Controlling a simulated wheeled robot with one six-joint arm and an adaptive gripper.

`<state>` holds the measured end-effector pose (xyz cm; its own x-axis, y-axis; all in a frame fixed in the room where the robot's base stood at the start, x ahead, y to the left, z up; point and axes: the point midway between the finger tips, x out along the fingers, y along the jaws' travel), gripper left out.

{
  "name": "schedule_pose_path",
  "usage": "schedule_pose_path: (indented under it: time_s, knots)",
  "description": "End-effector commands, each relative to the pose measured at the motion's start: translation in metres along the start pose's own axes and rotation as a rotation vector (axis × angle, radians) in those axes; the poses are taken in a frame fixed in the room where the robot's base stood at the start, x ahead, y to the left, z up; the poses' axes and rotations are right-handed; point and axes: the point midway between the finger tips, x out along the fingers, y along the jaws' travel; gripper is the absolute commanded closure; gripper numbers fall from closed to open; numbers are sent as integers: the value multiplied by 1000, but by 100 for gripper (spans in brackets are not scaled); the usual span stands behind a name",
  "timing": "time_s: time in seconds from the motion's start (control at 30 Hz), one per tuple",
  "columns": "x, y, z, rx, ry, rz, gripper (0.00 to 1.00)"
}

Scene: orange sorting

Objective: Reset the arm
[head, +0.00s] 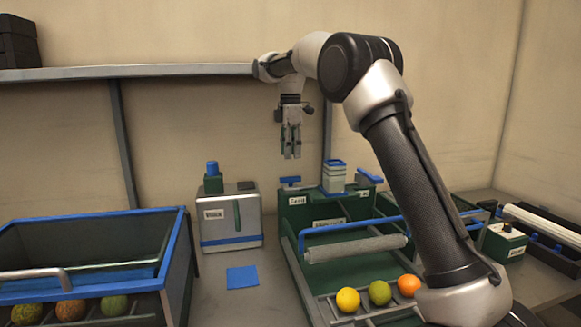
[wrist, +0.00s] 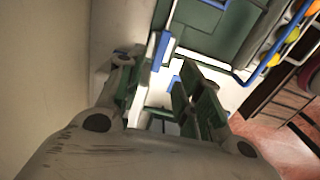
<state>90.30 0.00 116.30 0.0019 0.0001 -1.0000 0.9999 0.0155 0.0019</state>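My gripper (head: 291,154) hangs fingers down in front of the back wall, above the rear of the green sorting machine (head: 297,215). It holds nothing that I can see. In the wrist view the two fingers of my gripper (wrist: 160,88) stand apart, with parts of the green and blue machine showing between and beyond them. My arm reaches up from the lower right of the head view, bends at the top and comes down to the gripper.
A yellow fruit (head: 348,300), a green fruit (head: 380,293) and an orange fruit (head: 409,285) sit on the machine's front rack. A blue-rimmed green bin (head: 183,240) stands left. A grey box (head: 229,217), a blue square (head: 242,278) and a wall shelf (head: 160,71) are nearby.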

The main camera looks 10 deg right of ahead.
Motion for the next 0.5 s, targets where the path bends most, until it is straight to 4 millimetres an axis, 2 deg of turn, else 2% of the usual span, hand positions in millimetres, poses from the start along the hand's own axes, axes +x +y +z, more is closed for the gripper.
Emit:
schedule_pose_path:
  time_s: [0.1,0.2,0.5]
  knots:
    - [-15,0,0,0,0,0,64]
    - [-22,0,0,0,0,0,64]
    - [-24,0,0,0,0,-1,64]
